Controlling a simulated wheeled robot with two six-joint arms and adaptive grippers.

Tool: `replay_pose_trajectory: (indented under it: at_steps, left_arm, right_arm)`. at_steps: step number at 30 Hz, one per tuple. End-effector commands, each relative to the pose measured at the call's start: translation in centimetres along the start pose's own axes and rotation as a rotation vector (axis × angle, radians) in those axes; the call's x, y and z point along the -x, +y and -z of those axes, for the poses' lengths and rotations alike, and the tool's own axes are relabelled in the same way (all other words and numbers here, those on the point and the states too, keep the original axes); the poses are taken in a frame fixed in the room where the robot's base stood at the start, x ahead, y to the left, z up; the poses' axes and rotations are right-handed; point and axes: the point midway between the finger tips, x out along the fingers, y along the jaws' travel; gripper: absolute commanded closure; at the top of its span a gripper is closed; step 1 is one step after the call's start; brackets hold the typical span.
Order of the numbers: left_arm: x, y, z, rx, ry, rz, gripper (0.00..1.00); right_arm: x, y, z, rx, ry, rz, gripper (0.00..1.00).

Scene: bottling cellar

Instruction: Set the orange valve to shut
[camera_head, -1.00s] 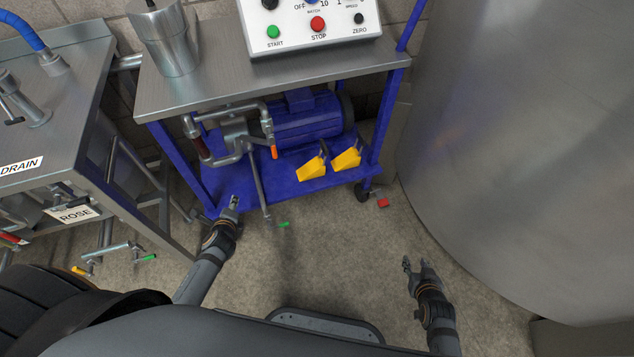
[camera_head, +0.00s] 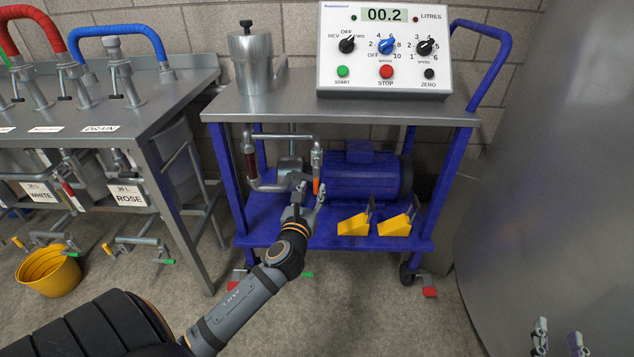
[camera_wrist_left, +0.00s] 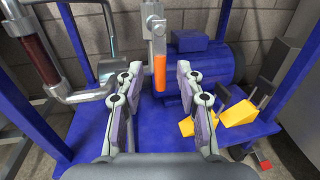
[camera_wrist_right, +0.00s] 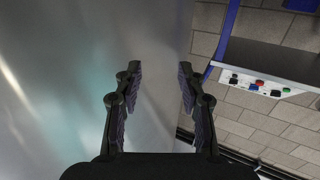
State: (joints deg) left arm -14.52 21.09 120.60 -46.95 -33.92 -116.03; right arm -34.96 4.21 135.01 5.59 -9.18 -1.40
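The orange valve handle (camera_head: 316,186) hangs down from the metal pipework in front of the blue pump on the cart. In the left wrist view the orange handle (camera_wrist_left: 160,73) points straight down below its valve body, ahead of and between the fingers. My left gripper (camera_head: 305,190) reaches up to the pipework; in the left wrist view its fingers (camera_wrist_left: 158,78) are spread apart with nothing clearly held. Contact with the handle cannot be told. My right gripper (camera_head: 558,335) is at the bottom right; its wrist view shows its fingers (camera_wrist_right: 160,72) apart and empty.
The blue cart (camera_head: 240,230) carries a control box (camera_head: 385,75) reading 00.2 and a metal canister (camera_head: 252,65). Yellow wedges (camera_head: 395,225) lie on its lower shelf. A large steel tank (camera_head: 560,170) stands at the right. A steel bench (camera_head: 140,120) and yellow bucket (camera_head: 48,272) are left.

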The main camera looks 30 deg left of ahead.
Motion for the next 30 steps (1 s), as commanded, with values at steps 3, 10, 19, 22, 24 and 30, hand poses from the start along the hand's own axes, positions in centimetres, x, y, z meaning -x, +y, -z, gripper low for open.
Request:
replay_pose_trajectory:
  at_steps: [3,10,19,22,24,30]
  left_arm:
    - [-1.6,0.0,0.1,0.0,-0.003,0.0,0.63]
    - [-4.1,0.0,0.1,0.001,-0.002,0.0,0.63]
    - [-5.6,0.0,0.0,0.001,0.0,0.0,0.63]
    - [-5.7,0.0,0.0,0.001,0.0,0.001,0.63]
    - [-5.7,0.0,0.0,0.001,0.0,0.001,0.63]
    - [-5.7,0.0,0.0,0.001,0.0,0.001,0.74]
  right_arm:
    - [-0.3,0.0,3.0,0.01,0.123,0.0,0.6]
    - [0.2,-0.1,8.5,0.028,0.35,0.001,0.6]
    - [1.2,-0.3,12.3,0.041,0.51,0.004,0.6]
    - [1.3,-0.3,12.6,0.041,0.521,0.004,0.6]
    - [1.3,-0.3,12.7,0.041,0.522,0.004,0.6]
    - [1.3,-0.3,12.6,0.041,0.521,0.004,0.6]
